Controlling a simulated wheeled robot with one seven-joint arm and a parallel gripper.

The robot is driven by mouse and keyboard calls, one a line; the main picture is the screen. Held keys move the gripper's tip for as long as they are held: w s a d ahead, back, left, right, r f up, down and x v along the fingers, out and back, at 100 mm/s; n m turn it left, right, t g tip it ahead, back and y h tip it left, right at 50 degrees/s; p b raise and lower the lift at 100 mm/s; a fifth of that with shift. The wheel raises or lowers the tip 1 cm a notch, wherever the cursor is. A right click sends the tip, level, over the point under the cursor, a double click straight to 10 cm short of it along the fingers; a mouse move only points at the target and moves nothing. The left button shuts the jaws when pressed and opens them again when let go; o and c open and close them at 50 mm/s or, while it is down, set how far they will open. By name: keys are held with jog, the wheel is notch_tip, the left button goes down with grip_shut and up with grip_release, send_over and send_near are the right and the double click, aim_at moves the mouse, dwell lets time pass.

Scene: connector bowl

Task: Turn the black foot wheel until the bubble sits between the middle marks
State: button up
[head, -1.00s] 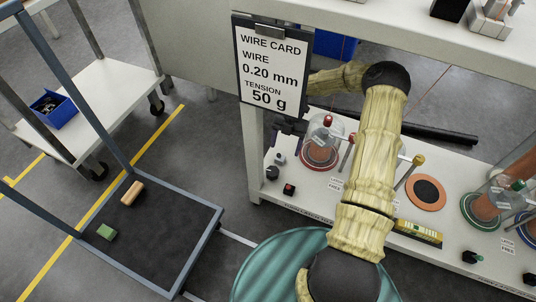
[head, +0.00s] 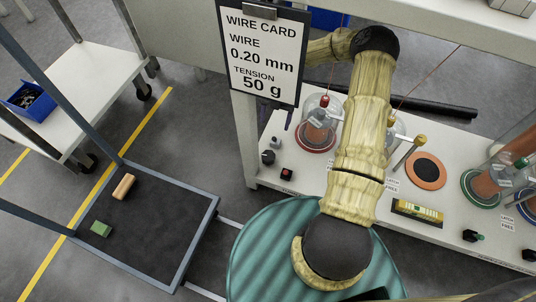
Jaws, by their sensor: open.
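A yellow bar with a greenish window (head: 418,211), possibly the bubble level, lies on the white lower shelf right of my arm. Its bubble and marks are too small to read. I cannot tell which part is the black foot wheel. A round black knob (head: 268,157) stands at the shelf's left end, and another black piece with a green tip (head: 472,236) sits near the front edge on the right. My arm rises across the shelf, and its far part runs left behind the wire card (head: 262,50). My gripper is hidden there.
Glass-covered spools stand on the shelf (head: 455,190), one with a red knob (head: 325,100). An orange disc with a black centre (head: 426,170) lies between. A dark tray (head: 150,225) with two blocks is at left. A blue bin (head: 32,98) sits on a white cart.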

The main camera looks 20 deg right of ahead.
aim_at(268, 155)
jog(key=b+x, duration=0.7)
jog(key=x, duration=0.8)
jog(key=shift+a+f, duration=0.1)
jog(key=shift+f, duration=0.15)
jog(key=shift+s+f+b, duration=0.1)
jog(key=shift+s+b, duration=0.05)
jog(key=shift+b, duration=0.15)
jog(key=c, duration=1)
